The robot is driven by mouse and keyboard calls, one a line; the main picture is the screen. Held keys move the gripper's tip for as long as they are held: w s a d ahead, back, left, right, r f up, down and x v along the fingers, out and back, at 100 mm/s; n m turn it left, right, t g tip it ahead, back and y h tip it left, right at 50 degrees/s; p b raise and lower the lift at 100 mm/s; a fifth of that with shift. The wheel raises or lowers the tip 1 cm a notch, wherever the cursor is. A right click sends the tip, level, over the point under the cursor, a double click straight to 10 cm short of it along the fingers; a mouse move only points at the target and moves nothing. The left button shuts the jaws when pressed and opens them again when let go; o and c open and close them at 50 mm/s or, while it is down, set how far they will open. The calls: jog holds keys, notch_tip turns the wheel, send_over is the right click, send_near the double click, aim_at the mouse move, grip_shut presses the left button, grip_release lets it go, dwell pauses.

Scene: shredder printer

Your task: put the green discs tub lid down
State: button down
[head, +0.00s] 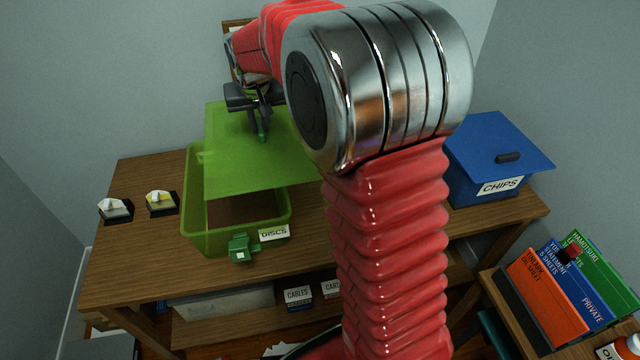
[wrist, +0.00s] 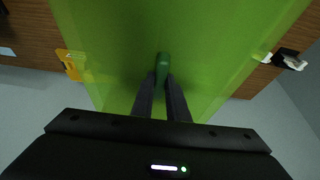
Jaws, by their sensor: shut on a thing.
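The green discs tub (head: 200,240) stands on the wooden table with a "DISCS" label on its front. Its translucent green lid (head: 240,170) is held above the tub, tilted in the head view, leaving the front part of the opening uncovered. My gripper (head: 262,128) is shut on the lid's dark green handle (wrist: 163,66). In the wrist view the lid (wrist: 215,50) fills the middle, with both fingers on the handle. A green latch (head: 241,248) is on the tub's front. My arm hides the lid's right part in the head view.
A blue "CHIPS" box (head: 485,185) with its lid on stands at the table's right. Binders (head: 545,300) stand at lower right. Bare table (head: 120,265) shows at front left.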

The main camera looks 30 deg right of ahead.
jog(key=s+d+f, duration=0.4)
jog(key=d+f, duration=0.1)
jog(key=d, duration=0.5)
jog(key=s+d+f, duration=0.4)
jog(key=d+f, duration=0.1)
jog(key=d, duration=0.5)
jog(key=s+d+f, duration=0.4)
jog(key=d+f, duration=0.1)
jog(key=d, duration=0.5)
jog(key=shift+s+f, duration=0.25)
jog(key=shift+s, duration=0.05)
jog(key=shift+f, duration=3.15)
jog(key=shift+f, duration=1.9)
